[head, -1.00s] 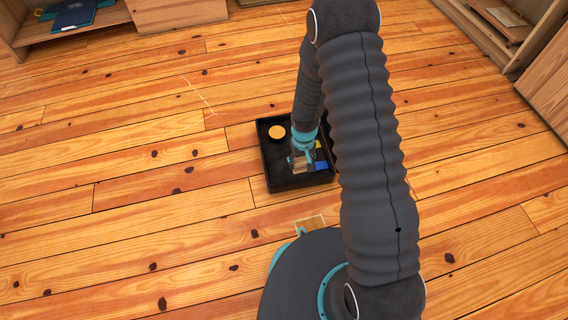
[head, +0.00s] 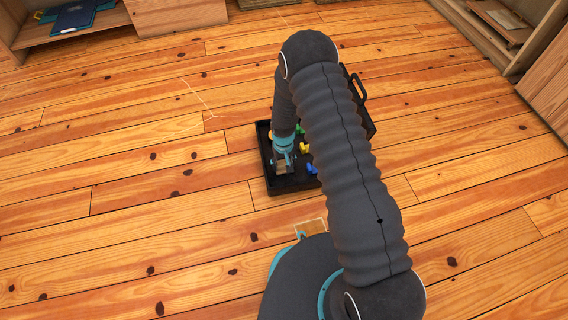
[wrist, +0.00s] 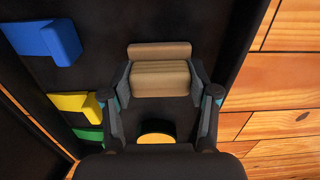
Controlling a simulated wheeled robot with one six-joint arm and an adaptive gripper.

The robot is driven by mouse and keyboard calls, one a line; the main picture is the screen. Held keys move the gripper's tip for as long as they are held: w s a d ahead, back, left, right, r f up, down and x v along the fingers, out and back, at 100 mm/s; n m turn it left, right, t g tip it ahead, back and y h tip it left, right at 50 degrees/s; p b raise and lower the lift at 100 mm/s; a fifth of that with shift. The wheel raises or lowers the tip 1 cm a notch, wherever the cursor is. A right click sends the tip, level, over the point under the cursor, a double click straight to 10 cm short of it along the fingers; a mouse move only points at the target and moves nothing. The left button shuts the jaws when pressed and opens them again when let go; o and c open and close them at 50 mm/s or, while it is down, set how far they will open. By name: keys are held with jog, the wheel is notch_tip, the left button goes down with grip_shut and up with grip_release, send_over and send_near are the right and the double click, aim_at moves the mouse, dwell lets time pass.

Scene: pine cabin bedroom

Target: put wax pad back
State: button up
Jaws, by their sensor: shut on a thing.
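My gripper (head: 284,166) points down inside a black tray (head: 262,150). In the wrist view its two fingers (wrist: 160,84) are shut on a tan, layered block (wrist: 160,76), one finger at each end. The block may be the wax pad; no label shows. It is over the dark tray floor close to one wall. I cannot tell whether it touches the floor. A round yellow-orange piece (wrist: 157,138) lies in the tray nearer the wrist, partly hidden by my gripper.
Blue (wrist: 50,42), yellow (wrist: 76,103) and green (wrist: 88,133) pieces lie along the tray's other side. A black handle (head: 357,85) shows behind my arm. Open plank floor (head: 130,190) surrounds the tray. Shelves (head: 130,38) stand at the back left.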

aim_at(284, 162)
jog(key=shift+f, duration=0.2)
jog(key=o, duration=1)
jog(key=shift+r, duration=0.1)
notch_tip(284, 162, up, 12)
jog(key=shift+r+p, duration=0.25)
jog(key=shift+p, duration=0.45)
